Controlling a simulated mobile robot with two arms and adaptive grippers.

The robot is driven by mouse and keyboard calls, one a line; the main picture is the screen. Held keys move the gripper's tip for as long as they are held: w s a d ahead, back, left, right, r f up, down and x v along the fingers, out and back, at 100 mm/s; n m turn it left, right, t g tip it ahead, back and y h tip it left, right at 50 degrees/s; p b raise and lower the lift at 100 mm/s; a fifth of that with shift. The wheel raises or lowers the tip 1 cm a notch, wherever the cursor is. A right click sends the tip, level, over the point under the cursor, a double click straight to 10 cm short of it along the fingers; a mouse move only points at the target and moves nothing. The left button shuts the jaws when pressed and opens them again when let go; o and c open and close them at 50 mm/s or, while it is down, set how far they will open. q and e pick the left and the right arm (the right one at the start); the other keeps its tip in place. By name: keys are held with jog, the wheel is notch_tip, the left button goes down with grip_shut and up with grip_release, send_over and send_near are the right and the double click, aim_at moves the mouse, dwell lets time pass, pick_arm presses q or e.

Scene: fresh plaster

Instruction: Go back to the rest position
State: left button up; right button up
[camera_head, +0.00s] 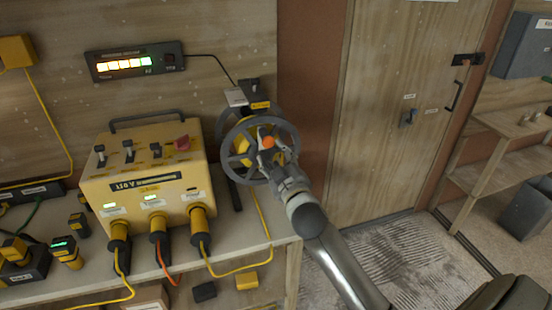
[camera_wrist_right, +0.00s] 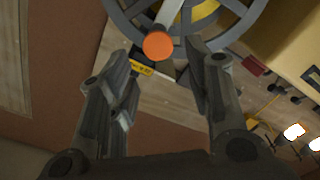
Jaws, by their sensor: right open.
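My right gripper (camera_head: 270,158) is at the grey spoked handwheel (camera_head: 229,148) at the right end of the workbench. In the right wrist view my right gripper (camera_wrist_right: 160,95) is open, its two fingers spread wide. The orange knob (camera_wrist_right: 158,46) of the handwheel lies just beyond and between the fingertips, with a gap on both sides. The orange knob also shows in the head view (camera_head: 267,142), right by the fingertips. My left gripper is in neither view.
A yellow power box (camera_head: 145,180) with plugged cables stands on the workbench (camera_head: 270,232), left of the handwheel. A lit display (camera_head: 135,62) hangs on the wall. A wooden door (camera_head: 400,110) and a shelf (camera_head: 490,182) are at the right. The floor mat (camera_head: 400,255) before the door is clear.

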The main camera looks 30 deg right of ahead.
dwell(0.5)
jog(key=s+a+f+m+g+y, duration=0.1)
jog(key=s+a+f+g, duration=0.25)
jog(key=s+f, duration=0.45)
jog(key=s+a+f+m+g+y, duration=0.1)
jog(key=s+a+f+g, duration=0.25)
jog(key=s+f, duration=0.4)
jog(key=s+a+f+m+g+y, duration=0.1)
jog(key=s+a+f+g, duration=0.25)
jog(key=s, duration=0.55)
jog(key=s+a+f+g+y, duration=0.1)
jog(key=s+a+f+g, duration=0.25)
jog(key=s, duration=0.65)
notch_tip(320, 180, down, 29)
jog(key=s+g+b, duration=0.1)
jog(key=b, duration=0.2)
jog(key=s+d+f+g+b, duration=0.1)
jog(key=s+d+f+b, duration=0.1)
jog(key=s+f, duration=1.5)
jog(key=shift+d+f+g, duration=0.3)
jog(key=shift+d+f, duration=0.4)
